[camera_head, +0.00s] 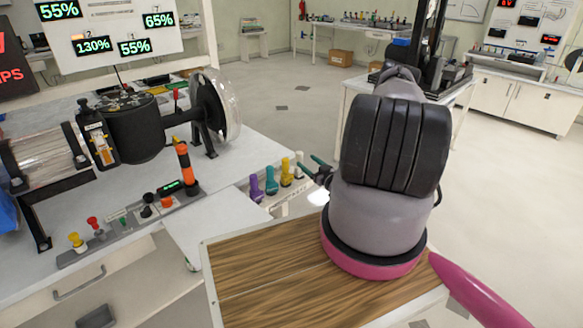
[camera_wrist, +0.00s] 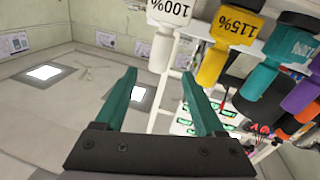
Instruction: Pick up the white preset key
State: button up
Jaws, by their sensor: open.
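The white preset key (camera_wrist: 168,12) is marked 100% and shows upside down at the top of the wrist view, with its narrower part hanging below the label. In the head view the white key (camera_head: 299,158) is at the right end of the key row, partly hidden by my gripper. My gripper (camera_wrist: 157,74) has two green fingers, spread apart with nothing between them. The fingertips point towards the white key's narrower part and appear short of it. In the head view my gripper (camera_head: 309,164) is just right of the key.
A yellow key (camera_wrist: 213,50) marked 115% stands close beside the white one, then a teal key (camera_wrist: 268,70) and a purple key (camera_head: 256,188). A bench with a motor rig (camera_head: 134,127) is at left. A wood-topped surface (camera_head: 262,275) lies below my arm. Open floor lies beyond.

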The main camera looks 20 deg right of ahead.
jog(key=w+f+m+h, duration=0.1)
jog(key=w+f+m, duration=0.1)
jog(key=w+f, duration=0.1)
jog(key=shift+w+f+m+h, duration=0.25)
jog(key=shift+w+m+h, duration=0.05)
jog(key=shift+w+h, duration=0.1)
jog(key=shift+w+a+r, duration=0.1)
jog(key=shift+w+a, duration=0.1)
jog(key=shift+w, duration=0.75)
jog(key=shift+w+a, duration=0.25)
jog(key=shift+w, duration=0.7)
jog(key=shift+w+a+r, duration=0.1)
jog(key=shift+w+a, duration=0.1)
jog(key=shift+w, duration=0.75)
grip_shut()
